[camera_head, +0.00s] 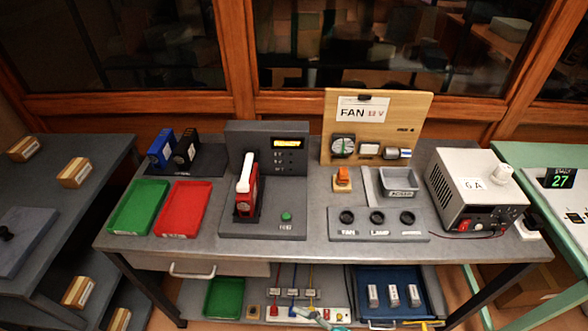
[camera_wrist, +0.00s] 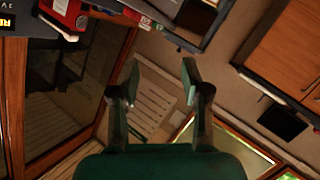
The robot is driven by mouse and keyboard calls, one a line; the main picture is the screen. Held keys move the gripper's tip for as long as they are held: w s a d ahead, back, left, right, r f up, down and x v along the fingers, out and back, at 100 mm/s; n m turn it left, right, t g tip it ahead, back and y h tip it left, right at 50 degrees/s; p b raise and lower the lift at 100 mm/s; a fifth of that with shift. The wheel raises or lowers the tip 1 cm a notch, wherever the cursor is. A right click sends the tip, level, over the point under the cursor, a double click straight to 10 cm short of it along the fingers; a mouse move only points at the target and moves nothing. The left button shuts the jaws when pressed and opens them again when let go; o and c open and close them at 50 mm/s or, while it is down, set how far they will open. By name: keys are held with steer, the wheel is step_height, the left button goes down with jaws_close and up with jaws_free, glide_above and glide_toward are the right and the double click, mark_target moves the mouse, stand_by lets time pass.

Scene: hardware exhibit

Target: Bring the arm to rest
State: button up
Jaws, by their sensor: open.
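My gripper (camera_wrist: 160,78) shows in the wrist view with its two fingers apart and nothing between them. Behind the fingers are a pale slatted panel and wood-framed glass, out of reach as far as I can tell. A red object (camera_wrist: 66,12) and dark equipment show at the upper left of the wrist view, apart from the fingers. In the head view I cannot clearly make out the arm or gripper over the grey bench (camera_head: 320,250).
The bench carries a green tray (camera_head: 138,207), a red tray (camera_head: 182,208), a grey tester (camera_head: 290,200), a wooden fan board (camera_head: 400,115) and a white power supply (camera_head: 475,185). Below is a shelf with a blue tray (camera_head: 385,274). Other tables flank both sides.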

steer(key=s+d+f+m+t+h, duration=0.4)
steer(key=s+d+f+m+h, duration=0.3)
steer(key=s+d+m+h, duration=0.35)
steer(key=s+d+r+m+t+h, duration=0.2)
steer(key=s+d+r+m, duration=0.4)
steer(key=s+r, duration=0.5)
steer(key=shift+d+r+m+t, duration=0.15)
steer(key=shift+d+m+t, duration=0.25)
steer(key=shift+m, duration=0.25)
stand_by(1.3)
